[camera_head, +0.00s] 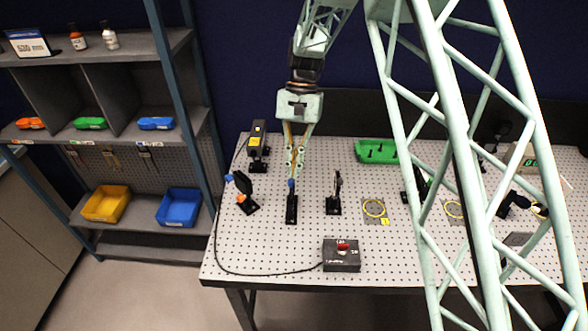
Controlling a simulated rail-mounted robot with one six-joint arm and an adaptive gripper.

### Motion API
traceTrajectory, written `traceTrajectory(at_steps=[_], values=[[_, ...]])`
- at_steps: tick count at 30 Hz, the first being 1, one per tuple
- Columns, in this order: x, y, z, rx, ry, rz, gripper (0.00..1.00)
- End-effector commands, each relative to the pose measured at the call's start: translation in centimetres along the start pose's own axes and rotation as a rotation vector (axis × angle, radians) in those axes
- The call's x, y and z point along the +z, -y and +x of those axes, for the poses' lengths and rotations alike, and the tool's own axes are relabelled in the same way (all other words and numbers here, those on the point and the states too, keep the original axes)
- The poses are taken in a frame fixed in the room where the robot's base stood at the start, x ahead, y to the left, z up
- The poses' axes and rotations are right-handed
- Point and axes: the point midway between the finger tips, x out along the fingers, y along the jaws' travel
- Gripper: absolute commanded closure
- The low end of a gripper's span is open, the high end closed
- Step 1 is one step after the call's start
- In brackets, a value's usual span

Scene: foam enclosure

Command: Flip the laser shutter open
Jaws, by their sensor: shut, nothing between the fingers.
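My gripper (294,172) points down over the perforated bench, with its fingers closed together and empty. Directly below the fingertips is a black post on a slim black base (291,209) with a small blue top (291,184), which looks like the laser shutter. The fingertips are at or just above the blue top; I cannot tell whether they touch. Whether the shutter's flap is up or down is too small to tell, and the fingers partly cover it. A black and yellow laser unit (257,140) stands behind and to the left.
A black mount with orange and blue parts (244,190) stands left of my gripper, and another black mount (334,195) stands right. A dark control box (341,256) with a red knob and cable sits at the front. A green tray (376,151) lies behind. The bench's (262,235) front left is clear.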

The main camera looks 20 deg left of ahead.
Motion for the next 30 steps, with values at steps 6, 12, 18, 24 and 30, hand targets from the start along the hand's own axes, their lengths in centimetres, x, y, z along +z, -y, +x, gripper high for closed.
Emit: traceTrajectory(at_steps=[6,12,18,24,30], values=[[-0.8,0.0,-0.4,-0.001,0.0,0.001,1.0],[-2.1,0.0,-1.0,-0.001,0.0,0.002,1.0],[-3.6,0.0,-1.5,-0.001,0.0,0.003,1.0],[-3.8,0.0,-3.8,-0.002,-0.002,0.003,1.0],[-3.8,0.0,-6.6,-0.002,-0.003,0.002,1.0]])
